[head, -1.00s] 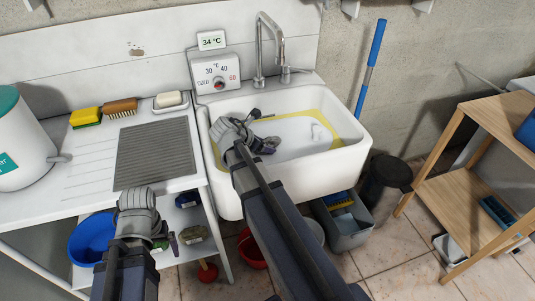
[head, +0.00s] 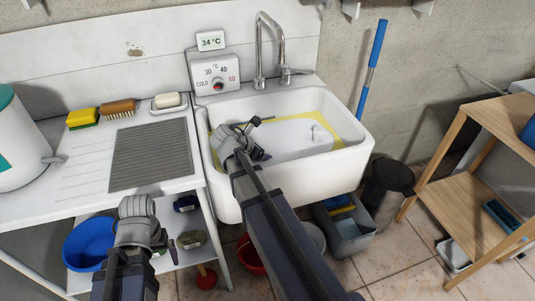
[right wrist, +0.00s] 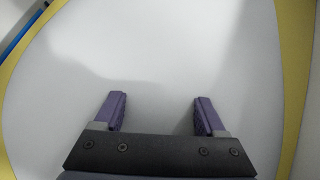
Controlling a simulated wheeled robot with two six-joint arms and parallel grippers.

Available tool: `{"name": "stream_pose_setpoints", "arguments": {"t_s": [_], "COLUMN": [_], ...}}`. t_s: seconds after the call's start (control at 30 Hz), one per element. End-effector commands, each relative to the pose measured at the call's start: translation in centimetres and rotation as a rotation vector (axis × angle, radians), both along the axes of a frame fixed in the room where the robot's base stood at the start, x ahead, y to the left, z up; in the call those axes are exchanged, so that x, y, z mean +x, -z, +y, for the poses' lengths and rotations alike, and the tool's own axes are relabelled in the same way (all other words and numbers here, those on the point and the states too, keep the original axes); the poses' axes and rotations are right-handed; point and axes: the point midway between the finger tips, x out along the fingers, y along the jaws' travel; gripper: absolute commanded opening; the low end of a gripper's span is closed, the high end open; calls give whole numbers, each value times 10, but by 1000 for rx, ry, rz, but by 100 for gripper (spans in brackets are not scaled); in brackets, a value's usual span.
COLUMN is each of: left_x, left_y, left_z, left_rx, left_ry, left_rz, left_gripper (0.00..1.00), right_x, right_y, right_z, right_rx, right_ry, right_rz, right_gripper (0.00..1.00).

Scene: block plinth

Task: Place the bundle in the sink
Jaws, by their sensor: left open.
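The white sink (head: 345,160) stands at the middle of the head view, with a yellow band around its inside. My right gripper (head: 264,138) is over the basin, its jaws spread. In the right wrist view its two purple fingers (right wrist: 157,112) stand apart with nothing between them, above a plain white surface. A pale, low-contrast shape (head: 317,134) shows in the right part of the basin; I cannot tell whether it is the bundle. My left gripper (head: 158,243) is open low at the front of the counter, its fingertips partly hidden by its wrist.
A tap (head: 281,60) and a temperature box (head: 216,77) stand behind the sink. The grooved drainboard (head: 150,155) is clear; a sponge (head: 82,118), brush (head: 118,108) and soap dish (head: 167,101) line its back. A blue bowl (head: 88,243) sits below. A wooden shelf (head: 465,195) stands right.

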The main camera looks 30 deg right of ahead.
Motion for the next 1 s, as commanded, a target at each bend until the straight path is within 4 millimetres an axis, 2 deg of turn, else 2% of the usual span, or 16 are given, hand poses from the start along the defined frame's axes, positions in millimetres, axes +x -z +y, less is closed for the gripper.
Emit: {"name": "stream_pose_setpoints", "arguments": {"t_s": [0.03, 0.2, 0.47, 0.63, 1.0], "left_x": [0, 0, 0, 0, 0], "left_y": [0, 0, -2, -20, -75], "left_z": [0, 0, 0, 0, 0], "left_rx": [0, 0, 0, 0, 0], "left_ry": [0, 0, 0, 0, 0], "left_rz": [0, 0, 0, 0, 0], "left_gripper": [96, 96, 96, 96, 96], "right_x": [0, 0, 0, 0, -9], "right_y": [0, 0, -2, -20, -75], "right_z": [0, 0, 0, 0, 55], "right_rx": [0, 0, 0, 0, -1], "right_ry": [0, 0, 0, 0, -4], "right_rz": [0, 0, 0, 0, 0], "right_gripper": [80, 96, 96, 96, 96]}}
